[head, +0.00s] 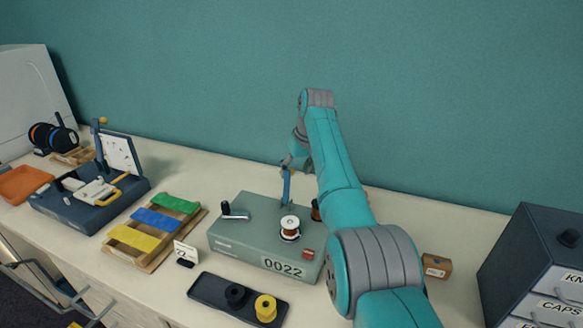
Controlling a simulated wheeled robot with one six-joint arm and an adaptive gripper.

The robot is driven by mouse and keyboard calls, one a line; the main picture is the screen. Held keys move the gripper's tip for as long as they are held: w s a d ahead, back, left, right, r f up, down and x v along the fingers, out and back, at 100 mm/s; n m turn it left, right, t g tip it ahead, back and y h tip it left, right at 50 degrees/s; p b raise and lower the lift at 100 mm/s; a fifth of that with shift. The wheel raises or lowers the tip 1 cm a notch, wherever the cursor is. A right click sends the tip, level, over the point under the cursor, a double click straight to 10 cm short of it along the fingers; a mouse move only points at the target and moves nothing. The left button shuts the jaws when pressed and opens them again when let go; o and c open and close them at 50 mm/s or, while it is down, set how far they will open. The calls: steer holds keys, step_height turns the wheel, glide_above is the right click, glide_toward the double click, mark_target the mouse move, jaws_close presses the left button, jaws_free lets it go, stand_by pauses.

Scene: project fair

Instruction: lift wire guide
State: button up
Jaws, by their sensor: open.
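The grey-green winding machine (235,240) marked 0022 stands at the middle of the table. A thin blue upright piece (287,187), which looks like the wire guide, rises from its back part. A white-capped spool with brown winding (290,228) and a crank handle (233,210) sit on its top. My gripper (288,168) is open at the top of the blue piece, with its fingers small in the view. I cannot tell whether they touch the piece or stand around it. My arm hides the machine's right back part and most of another dark spool.
A dark tray (213,299) with black and yellow spools lies in front. A wooden rack (118,252) with coloured strips and a second device (78,213) stand left. A small wooden box (436,266) and dark drawers (532,262) stand right. The wall is close behind.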

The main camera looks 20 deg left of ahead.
steer(key=shift+s+d+f, duration=0.1)
steer(key=shift+d+f, duration=0.05)
steer(key=shift+d, duration=0.05)
stand_by(0.4)
steer(key=v, duration=1.2)
steer(key=shift+a+r, duration=0.2)
steer(key=shift+a, duration=0.05)
